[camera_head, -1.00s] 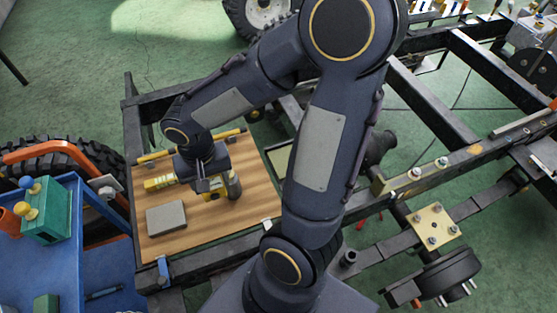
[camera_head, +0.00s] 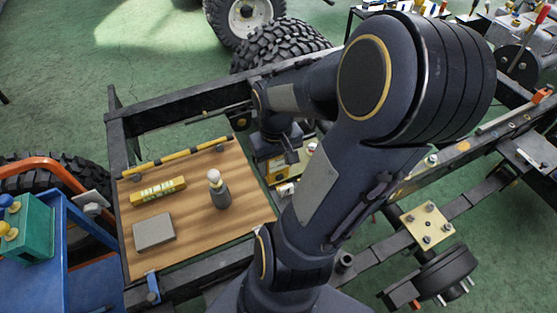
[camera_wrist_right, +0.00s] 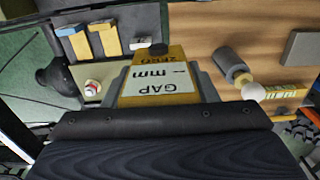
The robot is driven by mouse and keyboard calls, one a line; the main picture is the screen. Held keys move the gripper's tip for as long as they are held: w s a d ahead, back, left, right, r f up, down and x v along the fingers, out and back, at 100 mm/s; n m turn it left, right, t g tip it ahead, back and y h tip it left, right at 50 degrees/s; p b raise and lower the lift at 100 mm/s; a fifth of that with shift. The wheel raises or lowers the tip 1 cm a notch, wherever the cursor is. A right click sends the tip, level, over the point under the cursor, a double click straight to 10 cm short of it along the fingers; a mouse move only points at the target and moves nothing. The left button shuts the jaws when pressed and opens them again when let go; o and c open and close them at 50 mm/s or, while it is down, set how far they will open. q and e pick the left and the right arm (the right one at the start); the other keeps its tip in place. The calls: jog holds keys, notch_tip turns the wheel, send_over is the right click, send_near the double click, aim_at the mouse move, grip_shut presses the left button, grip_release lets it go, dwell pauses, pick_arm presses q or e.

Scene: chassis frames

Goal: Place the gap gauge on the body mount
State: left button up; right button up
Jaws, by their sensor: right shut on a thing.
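My right gripper (camera_head: 284,160) is past the right edge of the wooden board, partly hidden by my own arm. In the right wrist view its fingers (camera_wrist_right: 158,88) are shut on the yellow gap gauge (camera_wrist_right: 155,88), which carries a white label reading GAP and mm. The gauge is in the air, between the board and a grey-green tray. A black bell-shaped part (camera_wrist_right: 62,78) lies left of it in that view; I cannot tell whether this is the body mount. My left gripper is not in view.
Dark chassis rails (camera_head: 190,104) surround this area.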

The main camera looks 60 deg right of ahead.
jog(key=w+d+f, duration=0.2)
jog(key=d+f, duration=0.1)
jog(key=w+d+f, duration=0.2)
jog(key=d+f, duration=0.1)
jog(key=d, duration=0.1)
jog(key=w+d+f+p, duration=0.1)
jog(key=w+d+f, duration=0.1)
jog(key=d+f, duration=0.1)
jog(key=shift+d, duration=0.55)
notch_tip(320, 180, down, 3)
jog(key=shift+w+d+f, duration=0.1)
jog(key=shift+d+f, duration=0.05)
jog(key=shift+f, duration=0.15)
jog(key=shift+f, duration=0.2)
jog(key=o, duration=1)
